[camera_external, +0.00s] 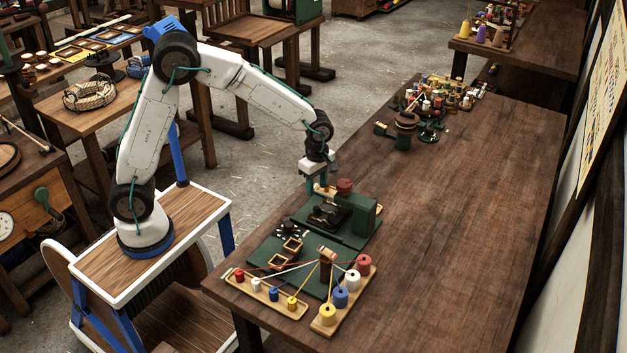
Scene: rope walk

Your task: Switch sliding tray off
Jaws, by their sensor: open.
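A green machine (362,214) stands on the long brown table, with a round red knob (344,186) on top and dark parts on its base. I cannot tell which part of it, if any, is the sliding tray, or how its switch is set. My gripper (320,190) points down at the machine's back left, just left of the red knob. It is open; its fingertips are small here, and whether they touch anything is unclear.
In front, a green board (262,250) carries small wooden frames. Coloured spools stand on wooden strips, with strings running to a central post (326,262). The table's right side is clear.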

